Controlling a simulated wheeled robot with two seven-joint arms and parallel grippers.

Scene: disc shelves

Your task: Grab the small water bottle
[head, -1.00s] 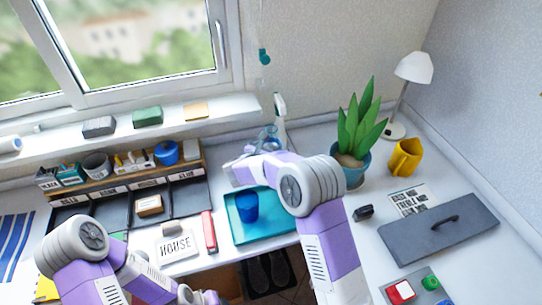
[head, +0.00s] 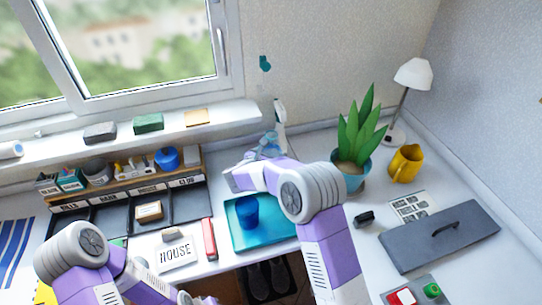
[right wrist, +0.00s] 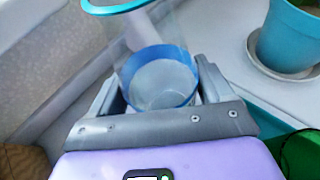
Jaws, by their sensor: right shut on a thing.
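The small water bottle (right wrist: 160,85) is clear with a blue band and shows in the right wrist view between the fingers of my right gripper (right wrist: 160,100). The gripper is shut on it. In the head view the bottle (head: 269,146) is a small pale-blue shape at the back of the desk, just beyond my right wrist, which partly hides it. My right gripper's fingers are mostly hidden there. My left arm is low at the left of the head view, and its fingers cannot be made out clearly at the bottom edge.
A white spray bottle (head: 280,113) stands close behind the bottle. A potted plant (head: 352,178) and yellow mug (head: 405,164) stand to the right. A teal tray (head: 277,237) with a blue cup (head: 248,211) lies in front. An organizer (head: 190,182) is at the left.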

